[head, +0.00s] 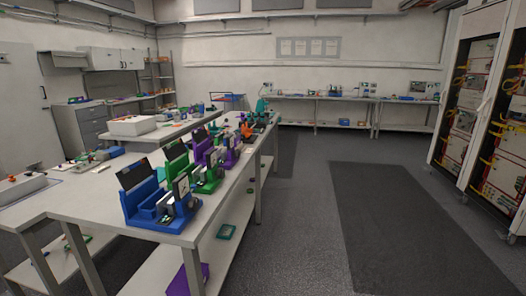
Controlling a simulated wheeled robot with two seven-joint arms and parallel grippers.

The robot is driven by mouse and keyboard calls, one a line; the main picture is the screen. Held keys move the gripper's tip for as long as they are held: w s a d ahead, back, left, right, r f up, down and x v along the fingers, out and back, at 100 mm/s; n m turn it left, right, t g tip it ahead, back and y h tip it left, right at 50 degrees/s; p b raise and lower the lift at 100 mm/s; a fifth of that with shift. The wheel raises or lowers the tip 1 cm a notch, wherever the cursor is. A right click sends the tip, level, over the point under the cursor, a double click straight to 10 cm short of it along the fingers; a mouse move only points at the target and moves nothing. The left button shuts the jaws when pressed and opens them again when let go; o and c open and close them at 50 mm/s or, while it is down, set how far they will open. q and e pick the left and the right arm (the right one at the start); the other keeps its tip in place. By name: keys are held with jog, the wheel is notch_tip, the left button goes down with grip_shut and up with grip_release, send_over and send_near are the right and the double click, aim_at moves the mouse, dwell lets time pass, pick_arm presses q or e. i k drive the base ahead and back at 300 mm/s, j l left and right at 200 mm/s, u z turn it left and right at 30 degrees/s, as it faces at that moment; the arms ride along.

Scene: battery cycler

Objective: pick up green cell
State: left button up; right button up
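Neither of my grippers shows in the head view. A row of coloured stations stands on the long white bench (95,205). The nearest is a blue station (143,207) with a dark upright panel. Behind it is a green station (207,187), also with a dark panel and a small device in front. A purple station (198,147) stands behind the green one. A separate green cell cannot be made out at this size; small cells in the stations are too small to tell.
A teal tray (226,232) and a purple bin (186,281) are on the bench's lower shelf. Tall equipment racks (474,100) stand at the right. A back table (315,97) runs along the far wall. The floor with a dark mat (400,215) is clear.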

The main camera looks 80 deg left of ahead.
aim_at(218, 141)
jog(key=j+u, duration=0.15)
jog(key=u, duration=0.3)
jog(key=i+u, duration=0.1)
jog(key=u, duration=0.35)
jog(key=i+j+u, duration=0.1)
jog(key=u, duration=0.35)
jog(key=i+j+u, duration=0.1)
jog(key=u, duration=0.35)
jog(key=i+u, duration=0.1)
jog(key=u, duration=0.35)
jog(key=i+u, duration=0.1)
jog(key=u, duration=0.35)
